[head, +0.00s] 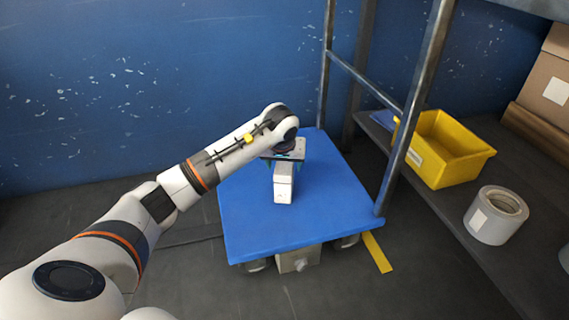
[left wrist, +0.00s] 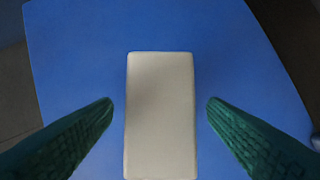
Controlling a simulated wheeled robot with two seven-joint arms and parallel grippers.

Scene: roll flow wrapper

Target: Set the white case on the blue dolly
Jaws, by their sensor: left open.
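The white case (head: 283,186) stands on the flat top of the blue dolly (head: 248,225), near its middle. In the left wrist view the case (left wrist: 160,115) is a pale rectangle with the blue deck (left wrist: 85,60) around it. My left gripper (head: 284,160) is above the far part of the case, pointing down. In the left wrist view its green fingers (left wrist: 160,108) are spread, one on each side of the case, with a blue gap between each finger and the case. The wrist hides the far end of the case in the head view. My right gripper is out of view.
A metal rack post (head: 411,110) rises at the dolly's right. The shelf beside it holds a yellow bin (head: 440,150), a grey tape roll (head: 496,215) and a cardboard box (head: 548,85). A blue wall (head: 150,80) stands behind. The deck around the case is clear.

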